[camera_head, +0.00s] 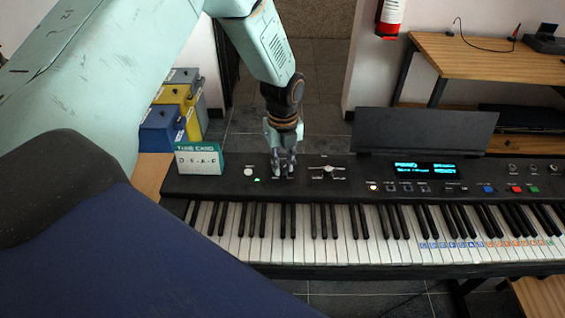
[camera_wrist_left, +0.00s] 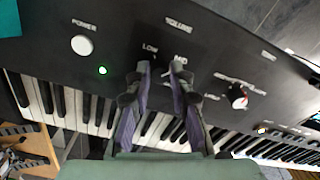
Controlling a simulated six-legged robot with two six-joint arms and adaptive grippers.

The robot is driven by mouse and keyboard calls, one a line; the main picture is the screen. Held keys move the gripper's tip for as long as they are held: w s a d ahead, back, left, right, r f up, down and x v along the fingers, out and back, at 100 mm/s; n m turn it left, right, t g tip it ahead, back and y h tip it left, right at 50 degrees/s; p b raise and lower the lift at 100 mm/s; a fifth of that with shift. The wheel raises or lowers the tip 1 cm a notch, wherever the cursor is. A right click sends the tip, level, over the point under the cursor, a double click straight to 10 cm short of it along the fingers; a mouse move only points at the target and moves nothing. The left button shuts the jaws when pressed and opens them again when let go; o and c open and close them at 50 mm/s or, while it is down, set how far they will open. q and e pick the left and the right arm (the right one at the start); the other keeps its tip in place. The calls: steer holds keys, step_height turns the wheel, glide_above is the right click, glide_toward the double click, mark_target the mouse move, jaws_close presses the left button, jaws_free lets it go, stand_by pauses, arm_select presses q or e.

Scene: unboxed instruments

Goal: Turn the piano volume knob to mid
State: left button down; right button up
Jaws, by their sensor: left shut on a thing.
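The black piano (camera_head: 330,190) lies across the head view, its control panel behind the keys. My left gripper (camera_head: 283,170) reaches down onto the left part of this panel, right of a green light. In the left wrist view its two fingers (camera_wrist_left: 161,68) stand over the area marked VOLUME, beside the LOW and MID labels, and are shut on the volume knob. The knob is mostly hidden between the fingers, so its pointer setting cannot be read. My right gripper is not in view.
A round white power button (camera_wrist_left: 82,45) and another knob (camera_wrist_left: 238,97) flank the fingers. A green-and-white card (camera_head: 198,158) stands at the panel's left end, before yellow and blue boxes (camera_head: 162,127). A lit display (camera_head: 425,168) is farther right.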

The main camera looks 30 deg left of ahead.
mark_target(283, 167)
arm_select(q)
steer(key=shift+s, duration=0.1)
steer(key=c, duration=1.2)
jaws_free()
steer(key=shift+d, duration=0.15)
steer(key=shift+r, duration=0.2)
step_height(283, 167, up, 12)
steer(key=shift+f, duration=0.2)
